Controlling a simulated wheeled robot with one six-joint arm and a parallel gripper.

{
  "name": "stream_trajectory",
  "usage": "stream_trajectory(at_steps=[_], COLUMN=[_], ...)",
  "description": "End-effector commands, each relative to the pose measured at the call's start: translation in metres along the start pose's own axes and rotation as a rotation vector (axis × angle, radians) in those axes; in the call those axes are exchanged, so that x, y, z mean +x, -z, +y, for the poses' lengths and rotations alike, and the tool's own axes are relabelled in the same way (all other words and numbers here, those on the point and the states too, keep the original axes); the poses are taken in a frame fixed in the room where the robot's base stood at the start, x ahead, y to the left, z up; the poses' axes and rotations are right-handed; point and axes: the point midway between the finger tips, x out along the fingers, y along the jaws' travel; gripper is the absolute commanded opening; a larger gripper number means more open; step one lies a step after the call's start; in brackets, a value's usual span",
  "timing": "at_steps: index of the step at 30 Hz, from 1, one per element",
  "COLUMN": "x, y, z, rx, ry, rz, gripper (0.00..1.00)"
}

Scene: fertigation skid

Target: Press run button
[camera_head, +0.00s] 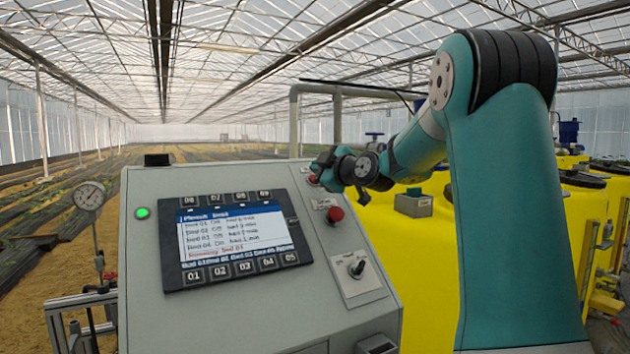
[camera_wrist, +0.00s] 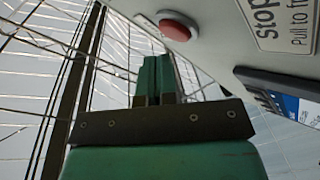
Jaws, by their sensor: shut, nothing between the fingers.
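A grey control panel (camera_head: 235,310) with a lit screen (camera_head: 235,232) stands in front of me. No button reads clearly as run. A round green light or button (camera_head: 142,213) glows left of the screen. A red button (camera_head: 335,214) sits right of the screen, and another small red part (camera_head: 313,180) shows near the panel's top right corner, partly behind my gripper (camera_head: 322,170). In the wrist view my gripper (camera_wrist: 158,78) is shut and empty. Beyond its fingertips is a red button (camera_wrist: 178,25) beside a label (camera_wrist: 275,18) reading "stop". Contact cannot be told.
A rotary switch (camera_head: 356,268) sits on a plate at the panel's lower right. A pressure gauge (camera_head: 89,196) stands left of the panel. Yellow tanks (camera_head: 425,260) stand behind my arm at right. A dark block (camera_head: 158,160) sits on the panel's top edge.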

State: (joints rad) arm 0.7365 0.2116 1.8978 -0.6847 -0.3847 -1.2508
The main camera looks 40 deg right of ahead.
Motion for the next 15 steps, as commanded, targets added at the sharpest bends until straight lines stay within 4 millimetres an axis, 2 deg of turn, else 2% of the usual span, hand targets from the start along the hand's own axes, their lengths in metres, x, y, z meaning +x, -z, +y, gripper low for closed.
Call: stream_trajectory(at_steps=[5,15], x=[-0.003,-0.026], y=[0.002,0.019], z=[0.003,0.02], rx=[-0.001,-0.002], ry=[-0.001,-0.002], rz=[0.001,0.0], gripper=[0.0,0.0])
